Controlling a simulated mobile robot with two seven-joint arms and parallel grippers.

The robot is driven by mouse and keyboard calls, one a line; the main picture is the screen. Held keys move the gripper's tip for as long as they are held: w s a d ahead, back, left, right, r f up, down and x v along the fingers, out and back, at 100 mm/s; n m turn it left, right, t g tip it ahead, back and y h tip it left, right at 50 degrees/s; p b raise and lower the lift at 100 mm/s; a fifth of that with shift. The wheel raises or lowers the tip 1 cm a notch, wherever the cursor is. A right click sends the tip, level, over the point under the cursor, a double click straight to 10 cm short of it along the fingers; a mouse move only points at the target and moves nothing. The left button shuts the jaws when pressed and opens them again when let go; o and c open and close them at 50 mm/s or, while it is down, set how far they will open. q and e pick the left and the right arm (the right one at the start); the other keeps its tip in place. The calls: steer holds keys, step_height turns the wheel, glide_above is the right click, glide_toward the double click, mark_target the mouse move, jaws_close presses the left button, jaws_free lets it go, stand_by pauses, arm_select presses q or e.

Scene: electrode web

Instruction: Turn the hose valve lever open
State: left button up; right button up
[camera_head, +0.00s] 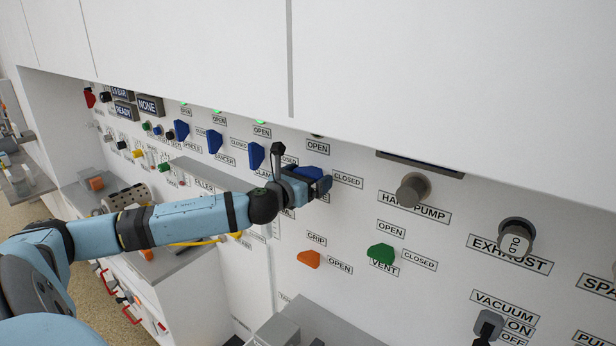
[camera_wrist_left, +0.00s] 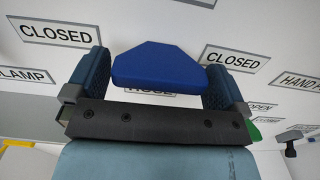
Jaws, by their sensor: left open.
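The blue hose valve lever (camera_wrist_left: 158,68) stands out from the white panel in the left wrist view. A label reading HOSE is partly hidden behind it. My left gripper (camera_wrist_left: 157,84) is open, with one finger on each side of the lever and a visible gap on both sides. In the head view, my left gripper (camera_head: 311,187) is at the panel and partly covers the blue lever (camera_head: 312,172). An OPEN label (camera_head: 317,146) is above the lever and a CLOSED label (camera_head: 348,180) is to its right. My right gripper is not in view.
More blue levers (camera_head: 256,156) run in a row to the left. A grey hand pump knob (camera_head: 412,189), a green vent lever (camera_head: 381,253) and an orange grip lever (camera_head: 309,258) are to the right and below. A white cabinet (camera_head: 440,70) overhangs the panel.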

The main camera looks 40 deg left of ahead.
arm_select(q)
steer(key=shift+c, duration=0.5)
steer(key=c, duration=0.6)
steer(key=shift+c, duration=0.2)
